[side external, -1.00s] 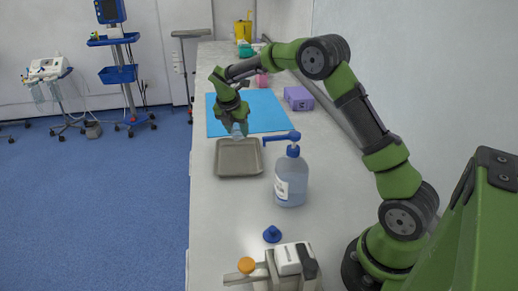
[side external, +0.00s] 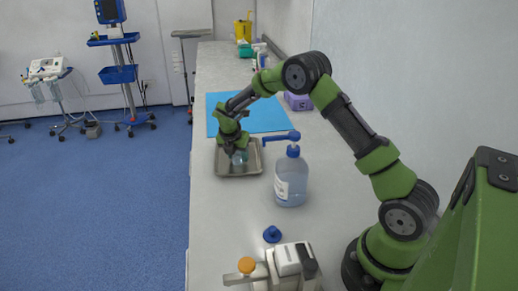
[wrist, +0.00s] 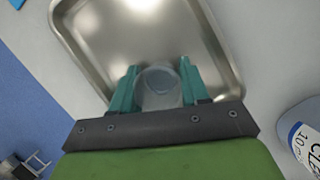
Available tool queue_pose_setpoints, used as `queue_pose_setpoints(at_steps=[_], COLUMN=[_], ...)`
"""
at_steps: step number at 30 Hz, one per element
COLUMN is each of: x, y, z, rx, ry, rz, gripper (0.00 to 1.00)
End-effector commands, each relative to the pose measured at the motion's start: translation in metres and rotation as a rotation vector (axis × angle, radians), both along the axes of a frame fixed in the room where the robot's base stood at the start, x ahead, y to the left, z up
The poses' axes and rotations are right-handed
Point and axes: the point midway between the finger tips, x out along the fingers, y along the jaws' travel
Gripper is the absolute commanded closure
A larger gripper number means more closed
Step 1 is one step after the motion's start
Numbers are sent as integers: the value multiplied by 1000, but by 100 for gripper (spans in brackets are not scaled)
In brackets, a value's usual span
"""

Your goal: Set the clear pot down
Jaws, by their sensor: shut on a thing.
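The clear pot (wrist: 160,88) is a small see-through round container, held between the teal fingers of my gripper (wrist: 154,88) in the wrist view. In the side view my gripper (side external: 240,156) is low over the grey metal tray (side external: 256,172), with the pot at its tips inside the tray's outline. The tray's rim (wrist: 222,50) also shows in the wrist view, with the pot over its near part. I cannot tell whether the pot touches the tray floor.
A pump bottle (side external: 291,178) of clear liquid with a blue top stands right of the tray. A blue mat (side external: 265,112) lies behind it, with a purple box (side external: 298,102) at its right. A blue cone-shaped piece (side external: 272,234) is in front.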

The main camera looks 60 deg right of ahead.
Motion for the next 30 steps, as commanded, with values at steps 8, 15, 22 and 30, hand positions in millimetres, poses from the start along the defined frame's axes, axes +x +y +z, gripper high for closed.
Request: queue_pose_setpoints(at_steps=[8,15,22,30], x=[0,0,0,-5], y=[0,0,2,21], z=[-3,-3,6,55], rx=[0,0,0,-2], ry=[1,1,-2,-4], rz=[0,0,1,2], gripper=[41,29,29,29])
